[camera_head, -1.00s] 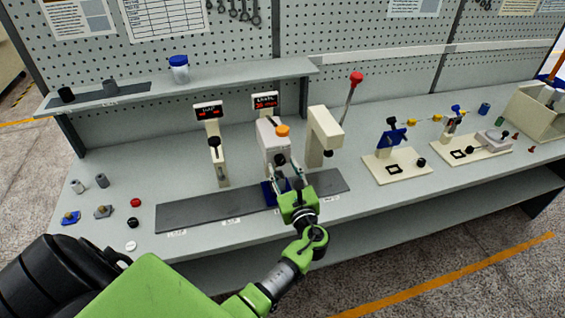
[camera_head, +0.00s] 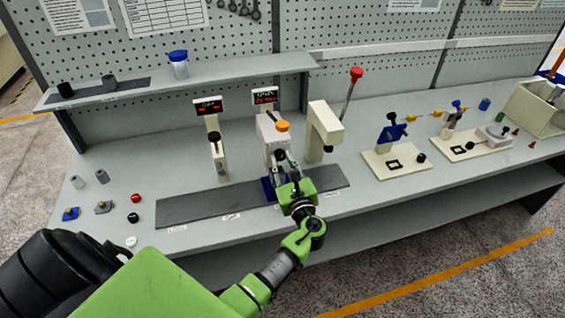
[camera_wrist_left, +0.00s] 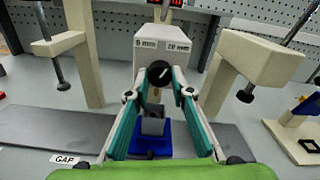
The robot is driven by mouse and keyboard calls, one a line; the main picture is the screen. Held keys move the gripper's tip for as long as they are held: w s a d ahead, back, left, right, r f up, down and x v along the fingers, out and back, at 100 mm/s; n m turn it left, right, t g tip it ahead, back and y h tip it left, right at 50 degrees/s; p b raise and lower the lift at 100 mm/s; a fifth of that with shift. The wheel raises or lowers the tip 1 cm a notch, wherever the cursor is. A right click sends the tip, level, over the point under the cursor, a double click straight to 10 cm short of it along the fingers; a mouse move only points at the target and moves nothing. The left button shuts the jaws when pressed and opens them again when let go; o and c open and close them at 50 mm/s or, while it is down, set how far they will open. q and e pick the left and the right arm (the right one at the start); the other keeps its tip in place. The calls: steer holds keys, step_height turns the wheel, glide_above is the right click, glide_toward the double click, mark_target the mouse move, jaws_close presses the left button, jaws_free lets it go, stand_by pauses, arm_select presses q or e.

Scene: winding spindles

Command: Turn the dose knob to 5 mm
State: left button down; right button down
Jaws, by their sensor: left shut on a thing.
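The dose knob (camera_wrist_left: 159,73) is a black round knob with a pale mark, on the front of the white dispenser head (camera_wrist_left: 170,45). The head carries a "5 mm" label (camera_wrist_left: 146,43) on the left and a "20 mm" label (camera_wrist_left: 178,47) on the right. My left gripper (camera_wrist_left: 160,78) has its fingertips on either side of the knob and is shut on it. In the head view the left gripper (camera_head: 284,160) covers the knob. A small display (camera_head: 265,96) stands above the dispenser; its red digits are too small to read surely. The right gripper is not in view.
Below the knob a grey block (camera_wrist_left: 152,126) sits in a blue holder (camera_wrist_left: 148,146). Cream stations stand to the left (camera_head: 218,158) and right (camera_head: 324,130). A dark strip (camera_head: 200,207) runs along the bench front. An orange cap (camera_head: 283,126) tops the dispenser.

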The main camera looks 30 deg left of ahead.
arm_select(q)
steer(key=n+b, duration=0.2)
steer(key=b, duration=0.1)
steer(key=n+b, duration=0.2)
steer(key=n, duration=0.1)
steer(key=n+b, duration=0.3)
steer(key=shift+d+f+b, duration=0.1)
steer(key=shift+f+b, duration=0.2)
steer(key=shift+b, duration=0.05)
steer(key=shift+r+n+b, duration=0.1)
steer(key=shift+n+b, duration=0.9)
steer(key=shift+n, duration=0.1)
steer(key=shift+r+n+b, duration=0.15)
steer(key=shift+n+b, duration=0.55)
steer(key=shift+n, duration=0.1)
steer(key=c, duration=1.8)
jaws_free()
steer(key=shift+r, duration=0.1)
